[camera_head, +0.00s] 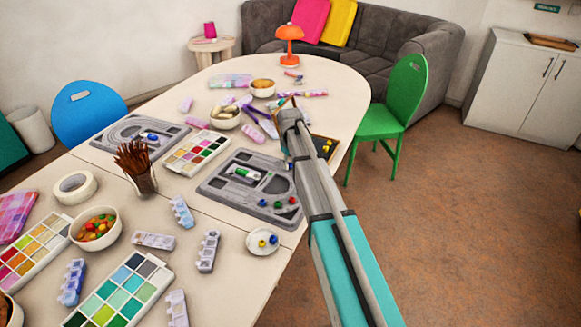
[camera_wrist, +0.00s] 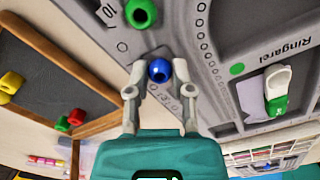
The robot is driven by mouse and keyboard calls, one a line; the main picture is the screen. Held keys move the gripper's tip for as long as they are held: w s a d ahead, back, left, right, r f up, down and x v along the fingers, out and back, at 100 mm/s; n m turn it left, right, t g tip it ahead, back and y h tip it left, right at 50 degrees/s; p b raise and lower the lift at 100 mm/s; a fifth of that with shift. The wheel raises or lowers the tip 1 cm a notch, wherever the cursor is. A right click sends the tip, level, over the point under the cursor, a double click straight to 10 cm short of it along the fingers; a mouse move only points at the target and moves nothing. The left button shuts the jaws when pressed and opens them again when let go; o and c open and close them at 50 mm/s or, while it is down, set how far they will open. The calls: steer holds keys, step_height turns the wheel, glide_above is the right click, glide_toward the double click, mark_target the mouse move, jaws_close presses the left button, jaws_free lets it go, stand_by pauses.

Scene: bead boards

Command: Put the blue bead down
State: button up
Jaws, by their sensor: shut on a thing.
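In the wrist view a blue bead (camera_wrist: 158,70) is held between the fingertips of my gripper (camera_wrist: 158,78), which is shut on it. It is over a grey board (camera_wrist: 215,45) with printed rings and lettering; whether it touches the board I cannot tell. A green bead (camera_wrist: 140,12) is just beyond it on the board.
A dark wood-framed board (camera_head: 322,156) with yellow beads is right of my arm. A white dish (camera_head: 262,250) with loose beads, a brush pot (camera_head: 145,182), paint palettes (camera_head: 198,168) and a second grey board (camera_head: 108,142) crowd the table. A green chair (camera_head: 380,122) stands at right.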

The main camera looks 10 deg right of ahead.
steer(key=shift+f, duration=0.25)
steer(key=o, duration=0.7)
steer(key=shift+o, duration=0.2)
steer(key=shift+r, duration=0.15)
step_height(320, 180, up, 12)
steer(key=p, duration=1.2)
steer(key=shift+r, duration=0.1)
stand_by(0.6)
steer(key=s+m, duration=0.4)
steer(key=s, duration=2.5)
steer(key=shift+m, duration=0.3)
steer(key=shift+d, duration=0.1)
